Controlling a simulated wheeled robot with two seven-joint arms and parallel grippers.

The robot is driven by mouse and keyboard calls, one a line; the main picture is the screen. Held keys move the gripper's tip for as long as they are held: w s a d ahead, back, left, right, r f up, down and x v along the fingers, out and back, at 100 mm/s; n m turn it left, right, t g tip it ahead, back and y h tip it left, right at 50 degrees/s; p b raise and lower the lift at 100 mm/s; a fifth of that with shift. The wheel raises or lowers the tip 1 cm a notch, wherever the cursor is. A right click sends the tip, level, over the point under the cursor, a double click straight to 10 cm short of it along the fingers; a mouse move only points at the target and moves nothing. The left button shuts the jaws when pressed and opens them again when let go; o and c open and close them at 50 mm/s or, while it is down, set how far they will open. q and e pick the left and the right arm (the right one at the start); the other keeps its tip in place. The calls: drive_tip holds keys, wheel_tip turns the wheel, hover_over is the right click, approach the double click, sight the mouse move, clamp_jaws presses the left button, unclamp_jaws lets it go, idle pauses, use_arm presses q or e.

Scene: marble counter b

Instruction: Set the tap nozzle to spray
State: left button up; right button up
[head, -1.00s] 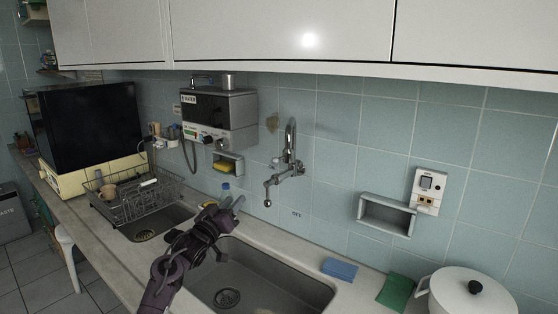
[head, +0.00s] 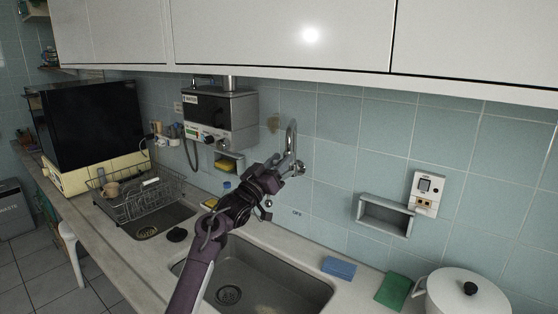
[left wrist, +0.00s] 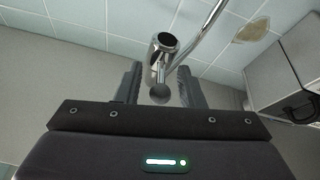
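The chrome wall tap (head: 291,140) is fixed to the tiles above the sink, and its curved pipe rises over my left gripper. My left gripper (head: 282,168) is raised at the tap and hides much of its lower body in the head view. In the left wrist view a chrome cylinder of the tap (left wrist: 163,43) has a short rod with a rounded end between the fingers of the left gripper (left wrist: 160,90). The fingers are apart with a gap on each side of it. I cannot tell which setting the nozzle has. My right gripper is not in view.
The sink basin (head: 262,268) lies below my arm. A blue sponge (head: 339,268), a green pad (head: 393,291) and a white pot (head: 462,296) stand to the right. A dish rack (head: 135,195) stands left. A grey wall shelf (head: 386,216) juts out right of the tap.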

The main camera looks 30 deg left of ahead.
use_arm(q)
drive_tip(key=c, duration=0.6)
drive_tip(key=shift+s, duration=0.15)
clamp_jaws()
